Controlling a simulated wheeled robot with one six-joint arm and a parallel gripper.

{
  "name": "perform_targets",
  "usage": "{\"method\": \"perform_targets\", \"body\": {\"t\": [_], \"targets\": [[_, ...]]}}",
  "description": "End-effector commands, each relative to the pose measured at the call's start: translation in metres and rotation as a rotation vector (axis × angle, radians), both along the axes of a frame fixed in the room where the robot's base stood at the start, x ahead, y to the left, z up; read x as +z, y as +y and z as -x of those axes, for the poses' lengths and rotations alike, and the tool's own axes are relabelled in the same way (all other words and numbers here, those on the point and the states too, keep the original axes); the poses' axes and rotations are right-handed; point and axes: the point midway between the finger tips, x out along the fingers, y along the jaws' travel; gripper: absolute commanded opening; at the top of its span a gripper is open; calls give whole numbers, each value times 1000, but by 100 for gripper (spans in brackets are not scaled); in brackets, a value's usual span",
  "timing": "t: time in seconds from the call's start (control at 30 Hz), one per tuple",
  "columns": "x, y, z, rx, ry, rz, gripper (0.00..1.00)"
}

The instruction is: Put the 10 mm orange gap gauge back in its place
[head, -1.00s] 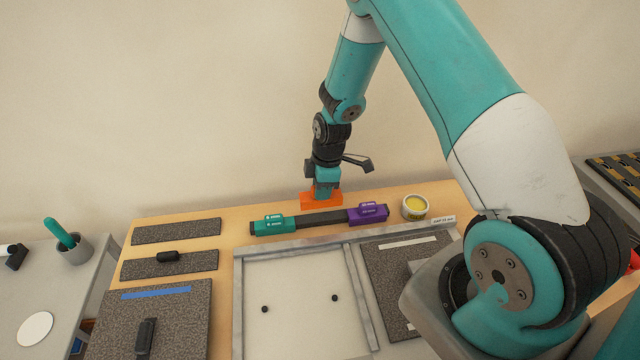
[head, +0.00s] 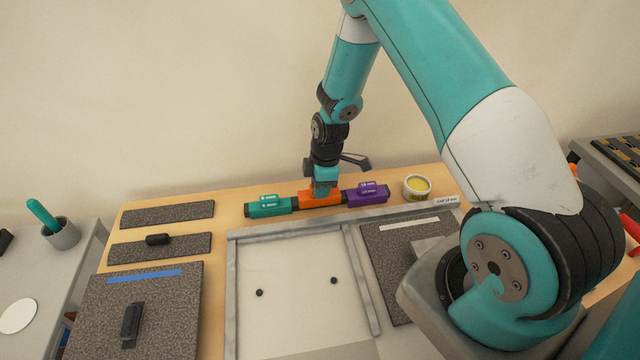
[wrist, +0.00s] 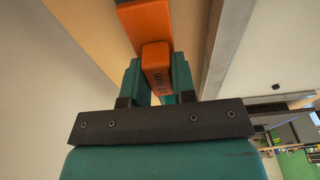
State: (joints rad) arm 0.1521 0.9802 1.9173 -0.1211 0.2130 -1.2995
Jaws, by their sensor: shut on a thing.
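The orange gap gauge (head: 319,201) sits in the dark rack between the teal gauge (head: 268,206) on its left and the purple gauge (head: 367,195) on its right. It looks in line with both. My gripper (head: 324,190) is above it, shut on its raised grip. In the wrist view the orange gauge (wrist: 148,22) shows with its grip (wrist: 157,68) between the two teal fingers.
A yellow-topped tin (head: 417,186) stands right of the purple gauge. A framed pale panel (head: 300,290) with two black knobs lies in front. Dark rubber tiles (head: 168,213) lie at left, and another (head: 400,260) at right.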

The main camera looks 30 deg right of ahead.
Motion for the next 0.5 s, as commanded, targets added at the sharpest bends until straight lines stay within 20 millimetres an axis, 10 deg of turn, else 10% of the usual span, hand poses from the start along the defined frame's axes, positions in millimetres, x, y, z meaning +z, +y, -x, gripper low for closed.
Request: {"method": "perform_targets", "body": {"t": [0.5], "targets": [[-14, 0, 0, 0, 0, 0, 0]]}}
